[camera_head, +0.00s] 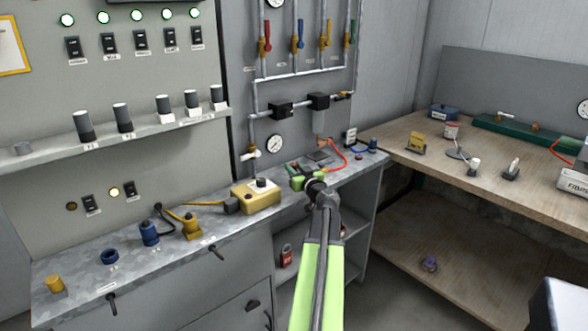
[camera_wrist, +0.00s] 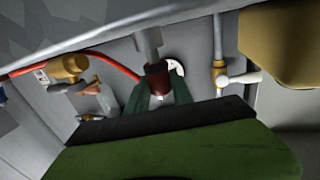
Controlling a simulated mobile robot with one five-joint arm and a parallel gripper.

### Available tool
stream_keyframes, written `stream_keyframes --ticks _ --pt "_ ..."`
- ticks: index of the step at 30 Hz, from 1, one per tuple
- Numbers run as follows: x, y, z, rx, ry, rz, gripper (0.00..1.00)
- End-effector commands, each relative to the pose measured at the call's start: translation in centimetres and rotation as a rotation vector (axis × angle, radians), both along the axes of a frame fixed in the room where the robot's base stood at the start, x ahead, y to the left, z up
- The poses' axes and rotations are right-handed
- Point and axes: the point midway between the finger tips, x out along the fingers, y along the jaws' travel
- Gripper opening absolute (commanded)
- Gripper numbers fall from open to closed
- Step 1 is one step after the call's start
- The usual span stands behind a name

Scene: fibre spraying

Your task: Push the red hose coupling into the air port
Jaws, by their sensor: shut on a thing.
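My gripper (camera_head: 308,181) is over the back of the grey bench, near its right end. In the wrist view its two dark green fingers (camera_wrist: 162,92) are shut on the dark red coupling (camera_wrist: 157,82). A grey cylindrical piece (camera_wrist: 148,42) lines up with the coupling's upper end in that view; I cannot tell whether they are joined. The red hose (camera_wrist: 110,62) runs behind the fingers there, and it arcs by the wall panel in the head view (camera_head: 339,157). I cannot make out the air port for certain, nor whether the coupling touches it.
A yellow box (camera_head: 262,197) with a black knob stands left of my gripper. A gauge (camera_head: 275,143) and a yellow valve (camera_head: 252,151) are on the panel behind. Yellow and blue fittings (camera_head: 190,228) stand along the bench to the left. A wooden table (camera_head: 450,185) is on the right.

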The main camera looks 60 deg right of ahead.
Motion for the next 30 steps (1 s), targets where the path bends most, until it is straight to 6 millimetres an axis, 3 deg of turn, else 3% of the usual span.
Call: stream_keyframes --ticks 20,21,27,30 --pt "0.0 0.0 -1.8 0.000 0.000 0.000 0.00" --pt "0.0 0.0 -1.8 0.000 0.000 0.000 0.29" --pt "0.0 0.0 -1.7 0.000 0.000 0.000 0.53" --pt "0.0 0.0 -1.7 0.000 0.000 0.000 0.53"
